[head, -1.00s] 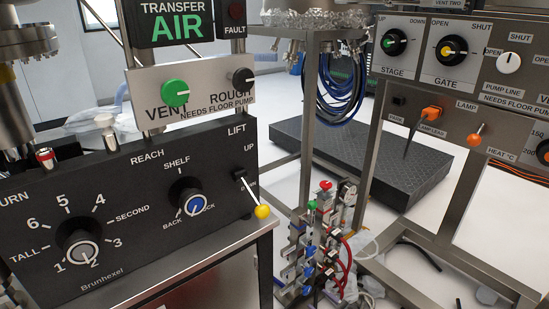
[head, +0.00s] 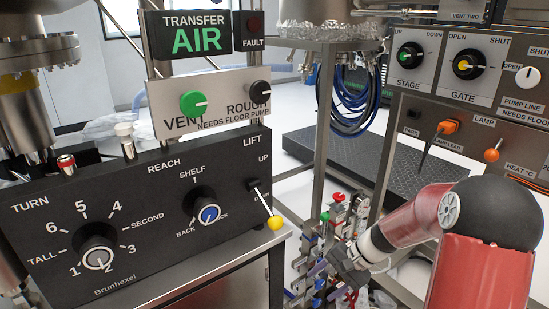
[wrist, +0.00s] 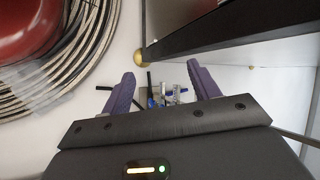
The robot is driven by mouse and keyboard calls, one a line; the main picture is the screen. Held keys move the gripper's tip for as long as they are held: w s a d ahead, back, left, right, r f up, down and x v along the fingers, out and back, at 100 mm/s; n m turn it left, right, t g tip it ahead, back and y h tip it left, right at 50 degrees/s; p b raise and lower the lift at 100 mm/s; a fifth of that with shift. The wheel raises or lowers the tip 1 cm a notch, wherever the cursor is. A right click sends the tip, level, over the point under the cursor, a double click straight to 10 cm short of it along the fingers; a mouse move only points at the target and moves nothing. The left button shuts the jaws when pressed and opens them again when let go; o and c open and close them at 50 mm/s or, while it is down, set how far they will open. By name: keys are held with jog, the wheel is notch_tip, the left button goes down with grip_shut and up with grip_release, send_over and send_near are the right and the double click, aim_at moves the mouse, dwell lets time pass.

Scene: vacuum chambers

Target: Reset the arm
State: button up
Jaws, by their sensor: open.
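My red arm shows at the lower right of the head view. My gripper (head: 338,270) is low there, in front of the valve manifold and right of the black control box (head: 140,225). In the wrist view my gripper (wrist: 163,88) has its two purple fingers spread apart, with nothing held between them. Beyond the fingers are small blue and metallic fittings, apart from the fingers as far as I can tell. The yellow-tipped lift lever (head: 275,222) is on the box, up and left of my gripper. The fingertips are partly hard to make out in the head view.
The valve manifold (head: 338,215) with red and green caps stands close behind my gripper. The gate and stage panel (head: 440,65) is on a frame at the right. A coil of hoses (wrist: 95,60) lies at the left in the wrist view. A black slab (head: 385,165) lies behind.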

jog(key=s+d+r+n+t+h, duration=0.2)
jog(key=s+r+n+t+h, duration=0.3)
jog(key=s+r, duration=1.4)
jog(key=s+n+h, duration=0.1)
jog(key=s+h, duration=0.1)
jog(key=shift+s+n+h, duration=0.2)
jog(key=shift+n+h, duration=0.2)
jog(key=shift+r, duration=0.1)
